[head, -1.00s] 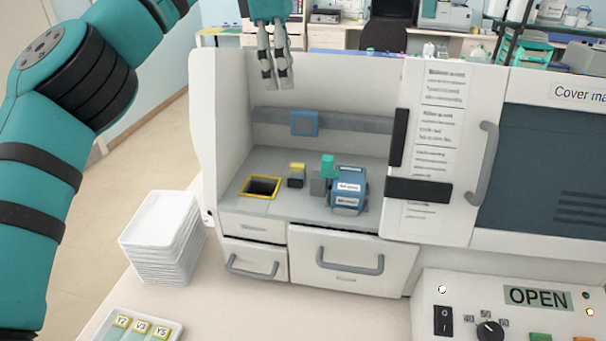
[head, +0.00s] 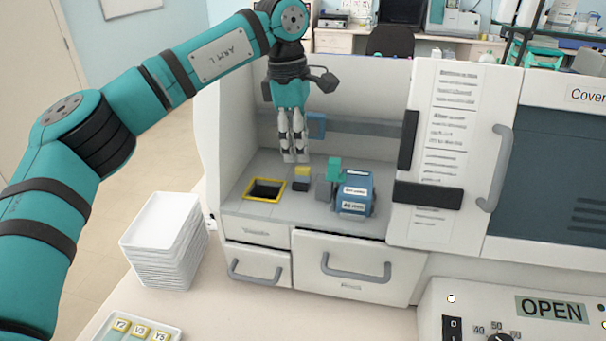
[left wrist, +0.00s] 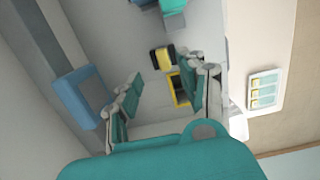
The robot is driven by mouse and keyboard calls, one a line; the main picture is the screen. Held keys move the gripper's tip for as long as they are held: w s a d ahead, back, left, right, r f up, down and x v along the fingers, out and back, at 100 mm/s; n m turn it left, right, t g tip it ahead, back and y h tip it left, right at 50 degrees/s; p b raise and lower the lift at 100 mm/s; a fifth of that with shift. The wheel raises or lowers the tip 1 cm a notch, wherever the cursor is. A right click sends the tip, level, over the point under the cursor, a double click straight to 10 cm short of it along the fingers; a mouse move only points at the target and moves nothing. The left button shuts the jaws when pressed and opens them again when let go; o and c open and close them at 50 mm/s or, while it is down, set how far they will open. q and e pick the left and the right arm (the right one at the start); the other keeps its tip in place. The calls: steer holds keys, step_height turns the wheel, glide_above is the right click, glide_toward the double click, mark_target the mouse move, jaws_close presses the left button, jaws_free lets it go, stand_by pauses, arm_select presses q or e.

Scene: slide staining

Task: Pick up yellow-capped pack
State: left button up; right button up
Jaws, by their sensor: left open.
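The yellow-capped pack (head: 302,178) is a small dark block with a yellow top. It stands on the machine's inner deck, just right of the yellow-framed opening (head: 250,197). My left gripper (head: 295,158) hangs fingers down above the pack, with its tips a little over it in the head view. In the left wrist view the pack (left wrist: 162,57) lies beyond the open, empty fingers (left wrist: 165,90), apart from them. The yellow-framed opening (left wrist: 174,88) partly shows there behind one finger. My right gripper is not in view.
A blue block (head: 354,193) with a green-topped piece (head: 334,170) stands close right of the pack. A blue square frame (head: 317,126) is on the back wall. The white side wall and door (head: 445,150) bound the bay. Stacked white trays (head: 160,235) stand outside, left.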

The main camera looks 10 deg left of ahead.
mark_target(303, 167)
arm_select(q)
steer(key=f, duration=0.1)
steer(key=f+p, duration=0.1)
steer(key=f, duration=0.2)
steer(key=shift+s+d+f, duration=0.2)
steer(key=shift+s+d, duration=0.05)
steer(key=shift+d, duration=0.1)
steer(key=shift+c, duration=0.2)
jaws_close()
